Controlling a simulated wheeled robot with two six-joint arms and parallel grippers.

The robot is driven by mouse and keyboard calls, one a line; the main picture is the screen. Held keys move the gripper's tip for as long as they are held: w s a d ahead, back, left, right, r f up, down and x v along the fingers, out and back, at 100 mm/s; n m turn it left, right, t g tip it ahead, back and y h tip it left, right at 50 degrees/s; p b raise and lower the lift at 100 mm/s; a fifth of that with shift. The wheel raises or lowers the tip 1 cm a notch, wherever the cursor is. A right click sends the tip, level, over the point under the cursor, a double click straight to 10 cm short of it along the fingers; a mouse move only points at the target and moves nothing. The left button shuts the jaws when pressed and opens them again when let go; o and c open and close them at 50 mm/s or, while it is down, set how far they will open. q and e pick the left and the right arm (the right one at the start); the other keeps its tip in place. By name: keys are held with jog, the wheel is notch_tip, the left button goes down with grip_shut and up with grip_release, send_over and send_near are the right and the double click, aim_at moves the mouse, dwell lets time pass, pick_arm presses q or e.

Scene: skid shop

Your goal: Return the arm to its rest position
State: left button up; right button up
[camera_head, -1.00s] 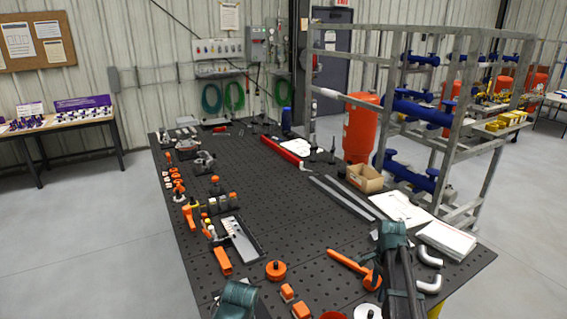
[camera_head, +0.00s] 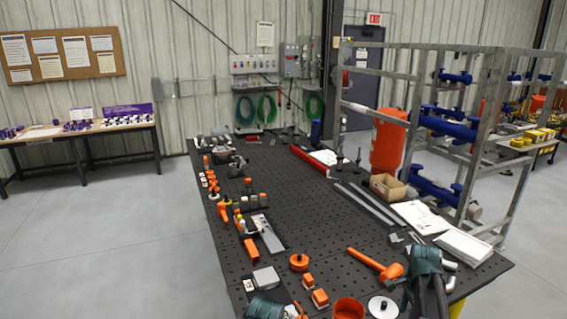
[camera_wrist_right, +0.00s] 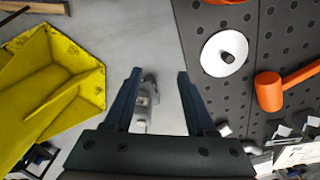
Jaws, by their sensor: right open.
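My right arm (camera_head: 426,268) shows at the bottom right in the head view, in front of the workbench's near right corner. Its gripper does not show clearly there. In the right wrist view my right gripper (camera_wrist_right: 159,78) is open, its two dark fingers apart with nothing held. A grey-white object (camera_wrist_right: 146,94) shows between the fingers, beyond them; I cannot tell what it is or how far away. A teal part of my left arm (camera_head: 264,307) shows at the bottom edge in the head view. My left gripper is out of view.
The black perforated workbench (camera_head: 330,235) carries an orange mallet-like tool (camera_head: 386,268), a white disc (camera_head: 383,306), an orange ring (camera_head: 348,309) and papers (camera_head: 463,247). A yellow structure (camera_wrist_right: 60,85) is beside the right gripper. A metal frame (camera_head: 490,130) stands behind; floor at left is clear.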

jog(key=s+a+f+n+b, duration=0.2)
jog(key=s+a+n, duration=0.3)
jog(key=a, duration=0.5)
jog(key=s+a+f+n+b, duration=0.2)
jog(key=s+a+n, duration=0.4)
jog(key=a+n, duration=0.3)
jog(key=s+a+f+n+h+b, duration=0.1)
jog(key=s+a+n, duration=0.4)
jog(key=a, duration=0.6)
jog(key=f+n+b, duration=0.1)
jog(key=n, duration=0.1)
jog(key=shift+s+a+f+n+b, duration=0.25)
jog(key=shift+s+f+n+b, duration=0.05)
jog(key=shift+s+n+b, duration=0.1)
